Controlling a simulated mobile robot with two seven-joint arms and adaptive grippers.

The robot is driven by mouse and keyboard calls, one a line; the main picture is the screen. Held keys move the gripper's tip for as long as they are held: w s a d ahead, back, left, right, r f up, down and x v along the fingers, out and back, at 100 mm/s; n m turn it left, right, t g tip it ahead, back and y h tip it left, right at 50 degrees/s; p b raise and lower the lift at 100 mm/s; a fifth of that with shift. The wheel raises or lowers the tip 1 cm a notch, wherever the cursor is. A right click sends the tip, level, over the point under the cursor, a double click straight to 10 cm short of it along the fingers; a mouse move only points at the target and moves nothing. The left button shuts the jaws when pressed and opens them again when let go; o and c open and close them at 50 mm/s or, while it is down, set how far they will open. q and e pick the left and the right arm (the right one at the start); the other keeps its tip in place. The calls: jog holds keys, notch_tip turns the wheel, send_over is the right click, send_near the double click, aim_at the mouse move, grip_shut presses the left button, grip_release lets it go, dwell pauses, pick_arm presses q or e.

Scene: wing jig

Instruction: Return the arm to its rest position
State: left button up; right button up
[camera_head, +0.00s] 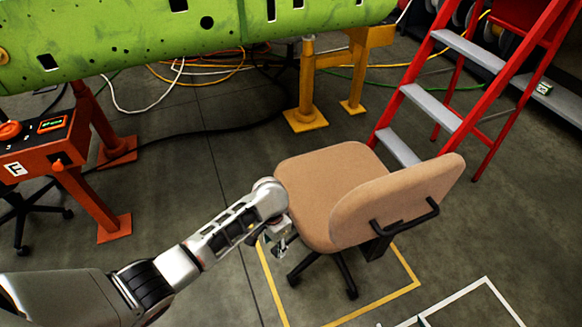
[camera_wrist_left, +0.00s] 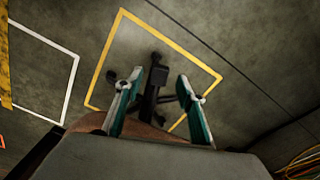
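My left arm (camera_head: 215,240) reaches in from the lower left of the head view. Its left gripper (camera_head: 279,246) hangs down beside the left edge of a tan office chair (camera_head: 330,185); whether it touches the chair cannot be told. In the left wrist view the two teal-padded fingers of the left gripper (camera_wrist_left: 160,76) stand apart with nothing held between them. The chair's dark base (camera_wrist_left: 150,102) shows beyond and between them. My right gripper is not in view.
The chair stands over a yellow floor square (camera_head: 385,302). A red stepladder (camera_head: 455,75) is at the right. A green wing panel (camera_head: 130,35) spans the back, with a yellow stand (camera_head: 305,95) under it. An orange control console (camera_head: 40,130) stands left. Cables lie behind.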

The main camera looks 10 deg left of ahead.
pick_arm(q)
jog(key=shift+s+d, duration=0.25)
jog(key=shift+s, duration=0.05)
jog(key=s+d+r+n+t+h+p, duration=0.1)
jog(key=s+d+n+t+h+p, duration=0.15)
jog(key=s+t+p, duration=0.4)
jog(key=s+a+r+t+p, duration=0.1)
jog(key=s+a+r+t, duration=0.1)
jog(key=s+a+r, duration=0.2)
jog(key=s+a+r+t+p, duration=0.2)
jog(key=s+a+r, duration=0.2)
jog(key=s+r, duration=0.5)
jog(key=shift+s+r, duration=0.4)
jog(key=shift+r, duration=0.3)
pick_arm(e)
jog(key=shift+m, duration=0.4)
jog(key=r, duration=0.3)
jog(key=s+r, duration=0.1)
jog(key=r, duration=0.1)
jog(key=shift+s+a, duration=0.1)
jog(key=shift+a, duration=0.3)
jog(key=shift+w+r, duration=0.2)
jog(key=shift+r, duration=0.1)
